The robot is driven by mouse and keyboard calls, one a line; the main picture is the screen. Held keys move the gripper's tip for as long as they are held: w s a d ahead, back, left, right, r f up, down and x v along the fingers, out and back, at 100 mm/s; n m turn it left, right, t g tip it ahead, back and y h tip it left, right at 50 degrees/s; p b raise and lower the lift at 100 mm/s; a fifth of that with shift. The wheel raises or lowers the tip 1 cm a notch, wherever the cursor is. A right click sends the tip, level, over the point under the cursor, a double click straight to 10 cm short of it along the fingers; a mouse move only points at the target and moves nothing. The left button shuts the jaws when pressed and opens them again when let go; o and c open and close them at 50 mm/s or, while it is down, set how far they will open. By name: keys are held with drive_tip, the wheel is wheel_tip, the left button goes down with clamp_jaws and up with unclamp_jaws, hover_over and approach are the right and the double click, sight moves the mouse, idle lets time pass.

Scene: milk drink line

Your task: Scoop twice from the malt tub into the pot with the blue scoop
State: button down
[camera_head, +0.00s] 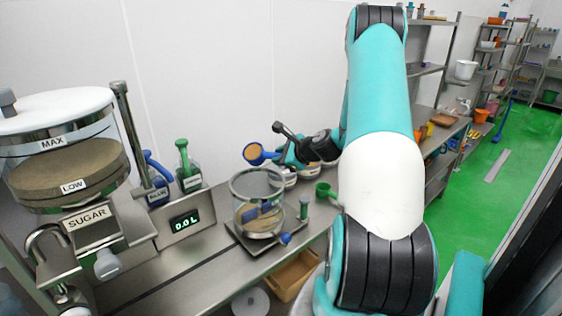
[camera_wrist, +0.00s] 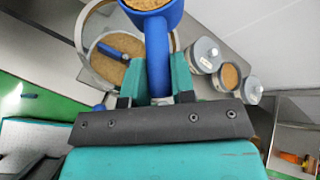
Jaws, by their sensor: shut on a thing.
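My gripper (camera_wrist: 158,82) is shut on the handle of the blue scoop (camera_wrist: 157,45). The scoop's bowl holds light brown powder and also shows in the head view (camera_head: 253,154). It is raised above and near the back rim of the glass pot (camera_head: 235,190). The pot stands on the bench with brown contents and a blue item inside; it shows below the scoop in the wrist view (camera_wrist: 93,62). Right of the scoop in the wrist view, an open tub (camera_wrist: 220,88) holds brown powder. Its label is not readable, so I cannot tell that it is the malt tub.
Two lidded tubs (camera_wrist: 206,52) (camera_wrist: 252,90) flank the open tub. A sugar dispenser (camera_head: 88,218) stands at the left, with a 0.0 L display (camera_head: 186,222) beside it. A green scoop (camera_head: 325,190) is right of the pot.

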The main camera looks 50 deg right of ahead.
drive_tip(key=shift+a+f+n+h+b, duration=0.15)
drive_tip(key=shift+f+n+h+b, duration=0.4)
drive_tip(key=shift+b, duration=1)
drive_tip(key=shift+n+b, duration=0.45)
drive_tip(key=shift+b, duration=0.05)
drive_tip(key=n+h+b, duration=0.1)
drive_tip(key=b, duration=0.2)
drive_tip(key=shift+n+t, duration=0.3)
drive_tip(key=shift+n, duration=0.1)
drive_tip(key=n+b, duration=0.2)
drive_tip(key=b, duration=0.2)
drive_tip(key=shift+t+h, duration=0.3)
drive_tip(key=shift+h, duration=0.05)
drive_tip(key=n+t+b, duration=0.1)
drive_tip(key=n+b, duration=0.2)
drive_tip(key=b, duration=0.4)
drive_tip(key=shift+w+a+n, duration=0.1)
drive_tip(key=shift+n, duration=0.2)
drive_tip(key=n+t+b, duration=0.1)
drive_tip(key=n+b, duration=0.1)
drive_tip(key=b, duration=0.3)
drive_tip(key=shift+n+h, duration=0.4)
drive_tip(key=shift+r+n+b, duration=0.1)
drive_tip(key=shift+n+b, duration=0.3)
drive_tip(key=shift+b, duration=0.45)
drive_tip(key=shift+r, duration=0.1)
